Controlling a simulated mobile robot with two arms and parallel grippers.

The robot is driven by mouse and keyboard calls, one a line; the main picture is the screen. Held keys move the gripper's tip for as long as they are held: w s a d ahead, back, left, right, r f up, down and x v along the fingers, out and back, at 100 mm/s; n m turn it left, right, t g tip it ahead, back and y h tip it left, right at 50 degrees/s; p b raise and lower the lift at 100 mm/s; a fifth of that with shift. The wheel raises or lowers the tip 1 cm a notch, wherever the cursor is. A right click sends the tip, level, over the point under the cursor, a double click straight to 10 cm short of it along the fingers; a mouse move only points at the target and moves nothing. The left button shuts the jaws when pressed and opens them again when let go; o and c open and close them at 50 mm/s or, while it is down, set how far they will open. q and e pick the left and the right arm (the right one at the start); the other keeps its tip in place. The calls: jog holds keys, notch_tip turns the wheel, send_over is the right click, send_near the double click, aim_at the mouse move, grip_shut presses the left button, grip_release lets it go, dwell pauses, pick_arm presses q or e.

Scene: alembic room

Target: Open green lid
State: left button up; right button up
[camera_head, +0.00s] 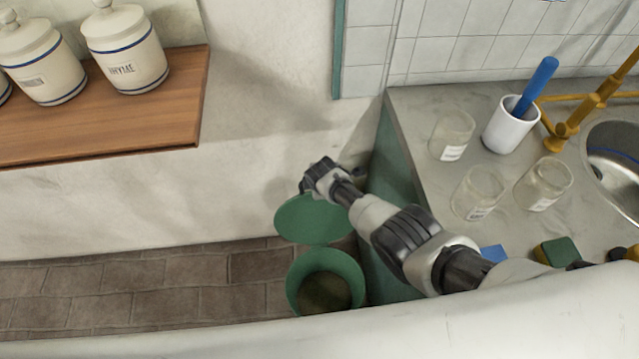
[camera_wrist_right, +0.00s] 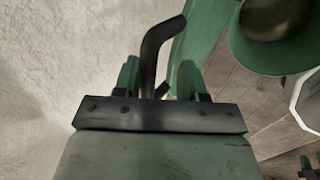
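The green lid (camera_head: 312,220) stands raised and tilted up at the back of a round green bin (camera_head: 293,287), whose mouth is open with a dark inside. In the right wrist view the lid (camera_wrist_right: 197,38) is next to the bin (camera_wrist_right: 245,52). My right gripper (camera_head: 318,177) is at the lid's upper edge. The wrist view shows its green fingers (camera_wrist_right: 158,80) apart, with a dark bent handle (camera_wrist_right: 153,50) between them. The handle lies close to the left finger, and a gap shows to the right finger. My left gripper is not in view.
The bin stands on the brick floor (camera_head: 190,300), left of a counter (camera_head: 415,110) with glass jars (camera_head: 480,192), a white cup (camera_head: 508,128) and a sink (camera_head: 615,150). A wooden shelf (camera_head: 120,115) with white canisters (camera_head: 125,50) is at upper left.

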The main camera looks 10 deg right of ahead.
jog(key=shift+s+r+p, duration=0.1)
jog(key=shift+r+p, duration=0.5)
jog(key=p+v, duration=0.6)
jog(key=v, duration=0.3)
jog(key=shift+s+r, duration=0.25)
jog(key=shift+s, duration=0.05)
jog(key=shift+f, duration=0.1)
